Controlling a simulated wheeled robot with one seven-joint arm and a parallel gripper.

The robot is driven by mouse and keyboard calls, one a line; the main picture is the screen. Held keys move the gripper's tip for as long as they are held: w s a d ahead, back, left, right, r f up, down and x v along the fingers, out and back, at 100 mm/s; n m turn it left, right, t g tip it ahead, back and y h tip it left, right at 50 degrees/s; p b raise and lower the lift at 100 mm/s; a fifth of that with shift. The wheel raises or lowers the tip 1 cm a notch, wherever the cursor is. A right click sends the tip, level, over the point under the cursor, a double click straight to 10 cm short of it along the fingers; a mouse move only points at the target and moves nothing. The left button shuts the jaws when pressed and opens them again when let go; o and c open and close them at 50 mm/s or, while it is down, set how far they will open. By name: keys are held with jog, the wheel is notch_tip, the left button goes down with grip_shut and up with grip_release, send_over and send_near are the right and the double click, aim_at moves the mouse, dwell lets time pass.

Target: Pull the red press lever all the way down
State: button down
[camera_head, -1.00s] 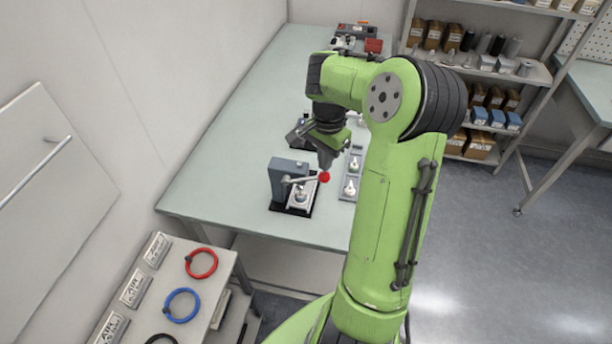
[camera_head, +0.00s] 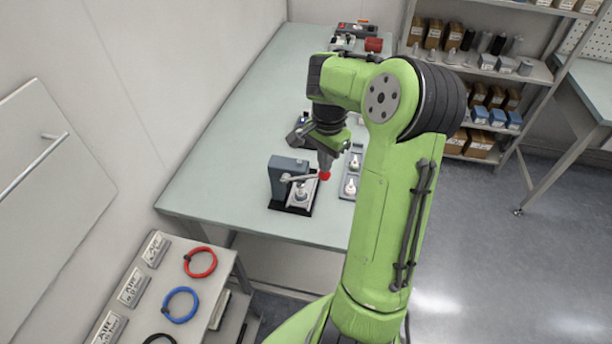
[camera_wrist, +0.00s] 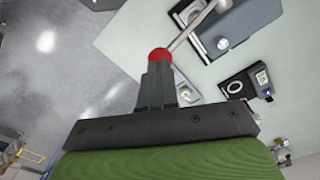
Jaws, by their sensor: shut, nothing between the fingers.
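The press (camera_head: 281,183) stands near the front of the green-grey table, with its lever arm (camera_head: 302,178) sticking out to the right. The lever ends in a red ball knob (camera_head: 325,176). My gripper (camera_head: 325,168) points down, with its fingertips right at the top of the red knob. In the wrist view my shut fingers (camera_wrist: 157,66) end at the red knob (camera_wrist: 159,56), which shows just beyond the tips; the lever rod (camera_wrist: 188,33) runs from it to the press. I cannot tell whether the tips press on the knob.
A tray with white-topped parts (camera_head: 350,187) lies right of the press. A dark device (camera_head: 297,135) stands behind it. A side shelf (camera_head: 222,277) with red and blue rings is at lower left. The table front left of the press is clear.

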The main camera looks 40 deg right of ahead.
aim_at(329, 172)
jog(key=shift+f, duration=0.25)
jog(key=shift+f+b, duration=0.65)
jog(key=shift+f, duration=0.05)
jog(key=shift+s+d+f+b, duration=0.2)
jog(key=shift+f+b, duration=0.5)
jog(key=shift+s+d+f+b, duration=0.1)
jog(key=shift+s+f+b, duration=0.05)
jog(key=shift+f+b, duration=0.6)
